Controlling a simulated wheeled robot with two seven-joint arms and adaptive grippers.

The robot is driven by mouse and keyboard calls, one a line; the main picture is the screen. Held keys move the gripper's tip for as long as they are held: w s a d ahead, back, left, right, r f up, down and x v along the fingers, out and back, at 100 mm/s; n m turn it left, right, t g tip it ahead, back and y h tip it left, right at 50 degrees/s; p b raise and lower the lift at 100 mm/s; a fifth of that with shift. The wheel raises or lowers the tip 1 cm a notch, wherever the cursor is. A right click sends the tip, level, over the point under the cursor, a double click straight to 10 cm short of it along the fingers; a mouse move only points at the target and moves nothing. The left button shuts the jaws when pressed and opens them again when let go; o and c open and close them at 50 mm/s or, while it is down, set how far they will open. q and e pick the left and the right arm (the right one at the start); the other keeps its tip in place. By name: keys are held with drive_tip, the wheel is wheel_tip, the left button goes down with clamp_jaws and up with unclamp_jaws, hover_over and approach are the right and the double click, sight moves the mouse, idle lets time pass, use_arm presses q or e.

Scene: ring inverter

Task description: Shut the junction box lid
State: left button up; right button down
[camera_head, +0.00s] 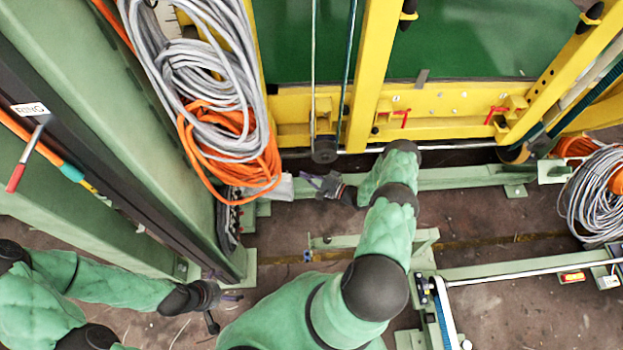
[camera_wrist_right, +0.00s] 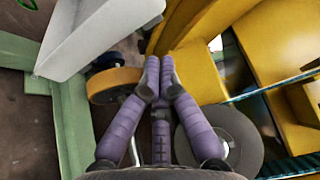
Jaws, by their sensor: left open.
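I cannot make out the junction box lid for certain. A white box-like part (camera_wrist_right: 100,35) fills the upper left of the right wrist view, left of my right fingertips and apart from them. A small pale part (camera_head: 282,188) shows below the cable coils in the head view, left of my right gripper. My right gripper (camera_head: 322,185) is near the foot of the yellow frame. In its wrist view the purple fingers (camera_wrist_right: 159,72) come together at the tips with nothing visible between them. My left gripper (camera_head: 215,298) is open and empty at the lower left, near the green column's foot.
Grey and orange cable coils (camera_head: 220,100) hang beside the green column (camera_head: 120,130). The yellow frame (camera_head: 370,75) with red handles spans the back. Green floor rails (camera_head: 480,177) cross the brown floor. Another cable coil (camera_head: 595,195) lies at the right. A grey wheel (camera_wrist_right: 225,140) is close to my right fingers.

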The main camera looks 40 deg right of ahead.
use_arm(q)
drive_tip(key=shift+f+b, duration=0.55)
drive_tip(key=shift+f, duration=0.2)
use_arm(e)
drive_tip(key=shift+x, duration=2.6)
use_arm(q)
drive_tip(key=shift+r, duration=0.1)
use_arm(e)
drive_tip(key=shift+s, duration=0.1)
